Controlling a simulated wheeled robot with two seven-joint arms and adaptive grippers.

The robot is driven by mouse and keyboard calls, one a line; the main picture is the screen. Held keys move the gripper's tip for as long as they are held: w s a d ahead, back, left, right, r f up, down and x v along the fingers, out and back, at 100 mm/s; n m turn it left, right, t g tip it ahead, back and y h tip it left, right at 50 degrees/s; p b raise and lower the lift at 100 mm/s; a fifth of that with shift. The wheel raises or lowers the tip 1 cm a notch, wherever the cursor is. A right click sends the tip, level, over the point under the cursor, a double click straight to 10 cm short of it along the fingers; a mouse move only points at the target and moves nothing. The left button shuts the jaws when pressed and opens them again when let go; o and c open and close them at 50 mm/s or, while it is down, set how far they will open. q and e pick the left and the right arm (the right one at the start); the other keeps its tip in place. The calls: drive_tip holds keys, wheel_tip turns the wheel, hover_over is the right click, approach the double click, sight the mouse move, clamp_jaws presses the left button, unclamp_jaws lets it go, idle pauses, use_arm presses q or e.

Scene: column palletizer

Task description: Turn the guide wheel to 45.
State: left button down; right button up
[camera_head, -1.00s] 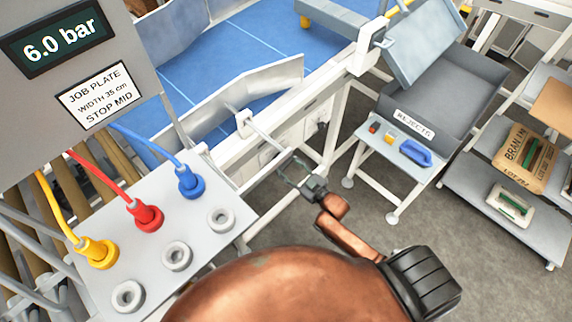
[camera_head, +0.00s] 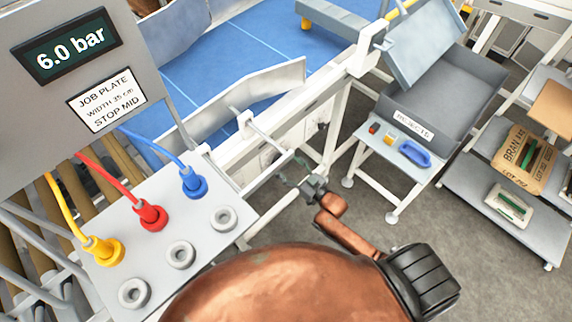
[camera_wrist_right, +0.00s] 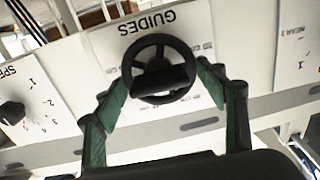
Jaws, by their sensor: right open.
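The black guide wheel (camera_wrist_right: 134,68) shows in the right wrist view, on a white panel under an upside-down "GUIDES" label (camera_wrist_right: 155,23). Marks around the wheel are too small to read. My right gripper (camera_wrist_right: 160,82) is open, with its green fingers on either side of the wheel; I cannot tell whether they touch the rim. In the head view my right gripper (camera_head: 297,174) is beside the conveyor frame, and the wheel cannot be made out there. My left gripper is not in view. The job plate (camera_head: 106,99) reads "WIDTH 35 cm, STOP MID".
A display (camera_head: 67,46) reads 6.0 bar. Yellow, red and blue hoses plug into a grey console (camera_head: 150,245) at the left. The blue conveyor (camera_head: 225,65) has metal guide rails. A rejects bin (camera_head: 450,95) and shelves stand at the right. The floor between is clear.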

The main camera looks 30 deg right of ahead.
drive_tip(key=shift+f, duration=0.1)
drive_tip(key=shift+s+d, duration=0.1)
drive_tip(key=shift+s, duration=0.1)
drive_tip(key=v, duration=1.1)
drive_tip(key=shift+s, duration=0.3)
drive_tip(key=shift+d, duration=0.1)
drive_tip(key=s+d+f+m+g+h, duration=0.1)
drive_tip(key=s+d+f+g+h, duration=0.3)
drive_tip(key=f, duration=0.7)
drive_tip(key=s+d+f+g+y, duration=0.1)
drive_tip(key=s+f, duration=0.4)
drive_tip(key=f, duration=0.6)
drive_tip(key=s+d+f+m+g+h, duration=0.1)
drive_tip(key=s+d+f+g+h, duration=0.3)
drive_tip(key=f, duration=0.7)
drive_tip(key=s+a+f+g, duration=0.2)
drive_tip(key=s+f, duration=0.3)
drive_tip(key=s, duration=0.5)
drive_tip(key=s+a+f+g, duration=0.2)
drive_tip(key=s+f, duration=0.4)
drive_tip(key=s, duration=0.4)
drive_tip(key=s+a+f+g+y, duration=0.1)
drive_tip(key=s+a+f+g, duration=0.1)
drive_tip(key=s+f, duration=0.4)
drive_tip(key=s+g, duration=0.1)
drive_tip(key=s, duration=0.3)
drive_tip(key=shift+s+a, duration=0.2)
drive_tip(key=shift+s, duration=0.1)
drive_tip(key=shift+f, duration=0.1)
drive_tip(key=shift+c, duration=0.3)
